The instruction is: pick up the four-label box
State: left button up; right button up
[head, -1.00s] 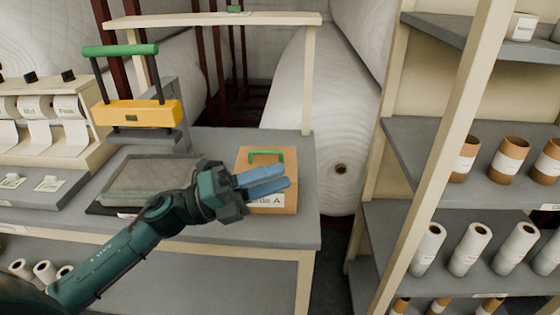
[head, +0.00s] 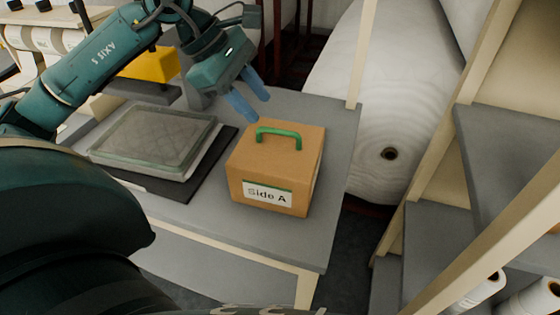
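The box (head: 275,170) is an orange-brown cuboid with a green handle (head: 279,135) on top. A white label reading "Side A" (head: 267,194) is on its front face, and another label edge shows on its right side. The box stands upright on the grey table near its right front corner. My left gripper (head: 250,104) is above and behind the box's left side, apart from the handle. Its blue fingers point down with a small gap between them, and nothing is seen between them. My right gripper is not in view.
A grey padded tray (head: 155,140) on a dark mat lies left of the box. A yellow press part (head: 150,66) stands behind it. A wooden post (head: 361,55) rises at the table's back right. Shelves (head: 510,150) with white rolls (head: 530,298) stand at the right.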

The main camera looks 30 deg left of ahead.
aim_at(274, 129)
pick_arm(q)
jog(key=p+x, duration=0.1)
jog(key=x, duration=0.6)
jog(key=shift+w+f, duration=0.2)
jog(key=shift+c, duration=0.3)
jog(key=shift+a, duration=0.1)
grip_shut()
jog(key=shift+r, duration=0.1)
dwell(0.7)
